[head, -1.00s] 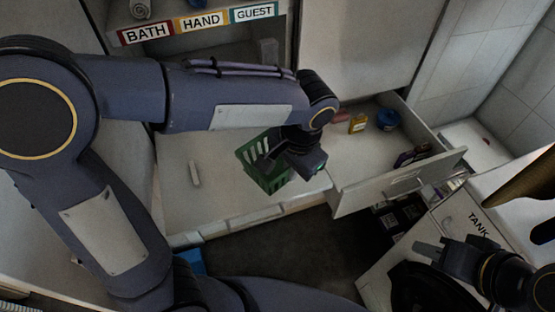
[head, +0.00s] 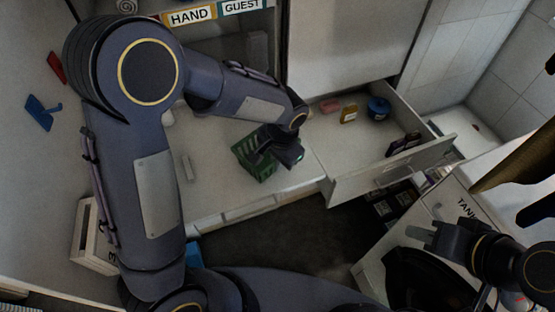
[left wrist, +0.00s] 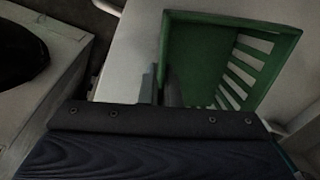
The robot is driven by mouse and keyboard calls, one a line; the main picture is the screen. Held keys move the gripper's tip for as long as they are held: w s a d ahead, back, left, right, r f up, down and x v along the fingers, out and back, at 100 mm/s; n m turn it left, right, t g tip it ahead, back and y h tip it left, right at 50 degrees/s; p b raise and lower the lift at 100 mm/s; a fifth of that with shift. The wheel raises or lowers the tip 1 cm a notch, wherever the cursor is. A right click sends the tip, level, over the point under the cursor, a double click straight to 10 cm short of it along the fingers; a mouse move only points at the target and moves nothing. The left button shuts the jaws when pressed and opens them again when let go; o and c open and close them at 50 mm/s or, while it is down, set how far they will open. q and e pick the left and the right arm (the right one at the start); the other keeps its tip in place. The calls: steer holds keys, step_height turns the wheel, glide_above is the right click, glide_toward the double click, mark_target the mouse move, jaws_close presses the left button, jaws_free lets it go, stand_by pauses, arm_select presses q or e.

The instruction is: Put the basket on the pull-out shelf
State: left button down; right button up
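The green slotted basket (head: 245,157) is in the head view, over the pale pull-out shelf (head: 215,190). I cannot tell whether its base touches the shelf. My left gripper (head: 268,152) is at the basket's right side and hides part of it. In the left wrist view the open-topped basket (left wrist: 205,50) shows its inside and slotted wall. My left fingers (left wrist: 161,86) are close together, one on each side of the basket's near-left wall. My right gripper (head: 422,238) is low at the right, away from the basket; its finger gap is unclear.
An open drawer (head: 440,160) to the right holds a yellow bottle (head: 349,114), a blue round container (head: 379,108) and dark items. A small white object (head: 187,167) lies left of the basket. A white crate (head: 92,240) stands at the lower left. The tank cabinet (head: 455,200) is at the right.

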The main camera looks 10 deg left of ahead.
arm_select(q)
steer(key=shift+f, duration=0.15)
steer(key=c, duration=1.6)
jaws_free()
steer(key=shift+c, duration=0.2)
step_height(320, 180, up, 12)
steer(key=d, duration=0.1)
steer(key=shift+s, duration=0.4)
steer(key=shift+d, duration=0.1)
